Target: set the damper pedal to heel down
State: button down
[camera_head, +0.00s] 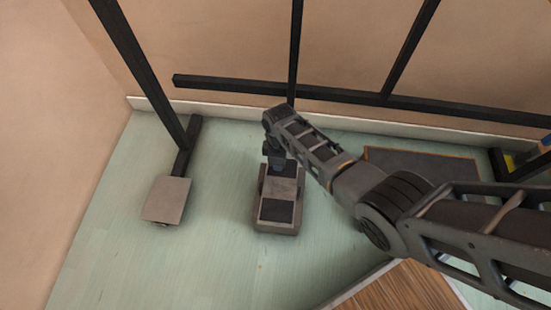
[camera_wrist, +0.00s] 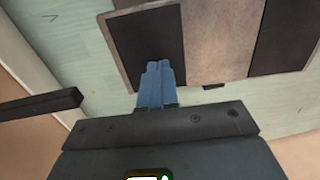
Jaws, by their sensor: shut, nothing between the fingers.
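The damper pedal (camera_head: 282,188) stands on the floor, a grey rocker plate with a dark pad at each end. Its near dark pad (camera_head: 277,211) is in plain view in the head view; my arm and gripper partly cover its far end. In the wrist view the pedal's grey middle (camera_wrist: 215,40) lies between the two dark pads. My gripper (camera_head: 277,166) points down at the far end of the pedal. Its blue fingers (camera_wrist: 158,72) are shut and empty, over the far dark pad (camera_wrist: 148,38). I cannot tell whether they touch it or which way the plate tilts.
A grey square plate (camera_head: 166,199) stands left of the pedal beside a black frame foot (camera_head: 187,147). Black bars (camera_head: 350,92) run along the back wall. A dark mat (camera_head: 425,164) lies at the right. A slatted wooden surface (camera_head: 400,289) is near. The floor between plate and pedal is clear.

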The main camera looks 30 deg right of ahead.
jog(key=shift+w+d+f+b, duration=0.1)
jog(key=shift+w+f+b, duration=0.15)
jog(key=shift+f, duration=0.25)
jog(key=shift+s, duration=0.1)
notch_tip(320, 180, up, 8)
jog(key=p, duration=0.4)
jog(key=shift+w+d, duration=0.25)
jog(key=shift+w, duration=0.15)
jog(key=shift+s, duration=0.1)
